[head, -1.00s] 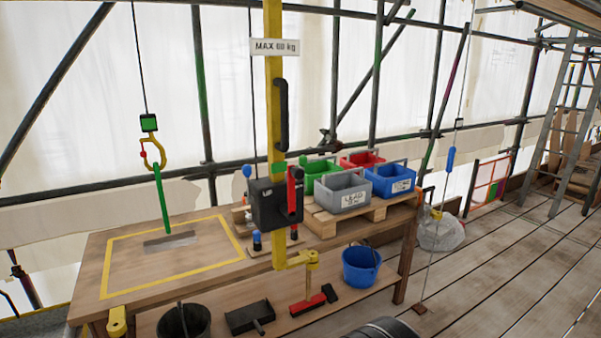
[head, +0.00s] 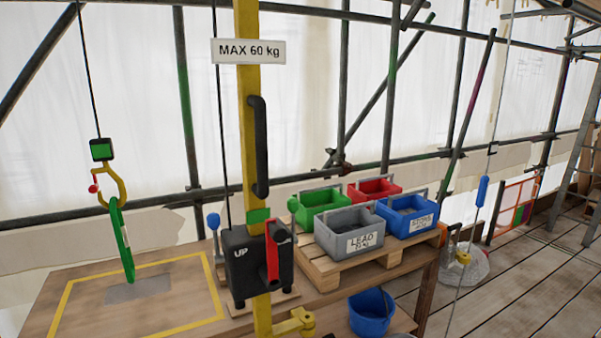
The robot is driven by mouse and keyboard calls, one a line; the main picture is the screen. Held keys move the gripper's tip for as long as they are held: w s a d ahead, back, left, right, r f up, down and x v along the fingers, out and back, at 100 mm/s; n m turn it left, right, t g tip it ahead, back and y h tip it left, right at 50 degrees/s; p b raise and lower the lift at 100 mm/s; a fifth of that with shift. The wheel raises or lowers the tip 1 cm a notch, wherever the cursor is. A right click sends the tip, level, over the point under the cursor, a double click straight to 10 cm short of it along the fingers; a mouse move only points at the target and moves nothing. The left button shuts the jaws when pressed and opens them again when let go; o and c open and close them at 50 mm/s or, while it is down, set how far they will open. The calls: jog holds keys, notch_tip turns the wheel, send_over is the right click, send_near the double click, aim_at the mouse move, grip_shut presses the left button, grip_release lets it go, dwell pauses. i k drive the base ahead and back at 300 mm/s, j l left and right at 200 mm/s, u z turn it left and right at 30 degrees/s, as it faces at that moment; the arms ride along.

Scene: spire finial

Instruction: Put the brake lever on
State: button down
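The brake lever (head: 272,257) is a red bar on the front of a black winch box (head: 243,270), which is fixed to a yellow post (head: 247,130). The lever stands roughly upright against the right part of the box face. The word UP is marked on the box's left side. A small green patch (head: 258,216) shows on the post just above the box. A blue-knobbed handle (head: 213,222) stands at the box's left. My gripper is not in view.
A hook (head: 113,187) with a green sling (head: 121,240) hangs over the yellow-outlined bench area (head: 185,325). Green (head: 320,208), grey (head: 348,240), red (head: 372,190) and blue (head: 407,220) crates sit on a pallet right of the post. A blue bucket (head: 371,312) is below. Plank floor lies right.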

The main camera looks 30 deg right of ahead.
aim_at(293, 204)
jog(key=i+l, duration=0.7)
jog(key=l, duration=0.25)
